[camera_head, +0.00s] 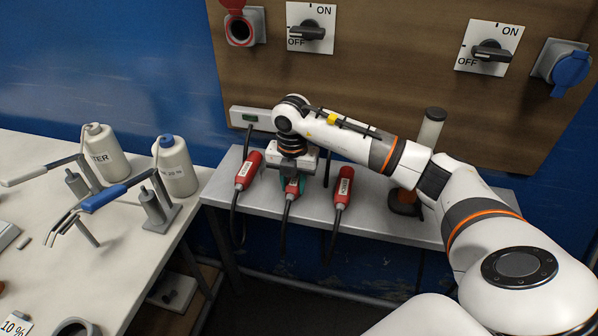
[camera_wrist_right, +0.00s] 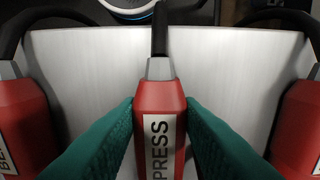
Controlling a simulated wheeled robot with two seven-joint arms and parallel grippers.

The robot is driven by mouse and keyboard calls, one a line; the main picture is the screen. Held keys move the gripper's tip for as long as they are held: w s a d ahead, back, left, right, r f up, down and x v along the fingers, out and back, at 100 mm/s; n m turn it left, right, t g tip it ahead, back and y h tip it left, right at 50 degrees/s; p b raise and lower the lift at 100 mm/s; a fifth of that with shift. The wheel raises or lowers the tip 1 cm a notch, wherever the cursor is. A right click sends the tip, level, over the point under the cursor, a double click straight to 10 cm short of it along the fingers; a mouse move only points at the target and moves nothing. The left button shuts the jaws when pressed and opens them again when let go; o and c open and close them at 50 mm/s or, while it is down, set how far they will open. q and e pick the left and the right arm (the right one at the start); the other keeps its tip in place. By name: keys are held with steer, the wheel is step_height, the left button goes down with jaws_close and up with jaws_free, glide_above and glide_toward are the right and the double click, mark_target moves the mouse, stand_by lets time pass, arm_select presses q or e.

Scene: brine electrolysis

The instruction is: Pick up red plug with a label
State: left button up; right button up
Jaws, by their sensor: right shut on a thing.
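Three red plugs with white labels and black cables are on the narrow grey shelf: a left plug (camera_head: 247,172), a middle plug (camera_head: 292,187) and a right plug (camera_head: 343,188). My right gripper (camera_head: 291,181) reaches down from above onto the middle plug, and the wrist partly hides it in the head view. In the right wrist view the green fingers of my right gripper (camera_wrist_right: 160,135) are shut on the middle plug (camera_wrist_right: 159,105), one finger on each side. Its label ends in "PRESS". The neighbouring plugs show at the left (camera_wrist_right: 22,120) and right (camera_wrist_right: 300,125) edges. My left gripper is not in view.
The grey shelf (camera_head: 382,225) stands below a wooden panel (camera_head: 390,85) with two ON/OFF switches, a red socket (camera_head: 240,30) and a blue socket (camera_head: 570,68). A cylinder on a dark base (camera_head: 405,200) stands right. A white table (camera_head: 110,245) with bottles and clamps is left.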

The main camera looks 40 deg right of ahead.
mark_target(292, 184)
step_height(292, 184, up, 9)
steer(key=shift+f+b, duration=0.1)
steer(key=shift+b, duration=0.95)
steer(key=w+a+r+t+y+p, duration=0.2)
steer(key=a+r, duration=0.4)
steer(key=r, duration=0.5)
steer(key=w+a+r+t+y+p, duration=0.3)
steer(key=a+r+t+y+p, duration=0.1)
steer(key=r, duration=0.8)
steer(key=a+t+y, duration=0.1)
steer(key=a+t, duration=0.1)
steer(key=t, duration=0.1)
steer(key=shift+w+a+y, duration=0.15)
steer(key=shift+w+y, duration=0.05)
steer(key=shift+y, duration=0.2)
steer(key=shift+w+d+p, duration=0.3)
steer(key=shift+w+d, duration=0.6)
steer(key=shift+d, duration=0.2)
steer(key=shift+w+d+p, duration=0.25)
steer(key=shift+w+d, duration=0.65)
steer(key=shift+d, duration=0.2)
steer(key=shift+p, duration=0.35)
steer(key=shift+w+d, duration=0.4)
steer(key=shift+d, duration=0.05)
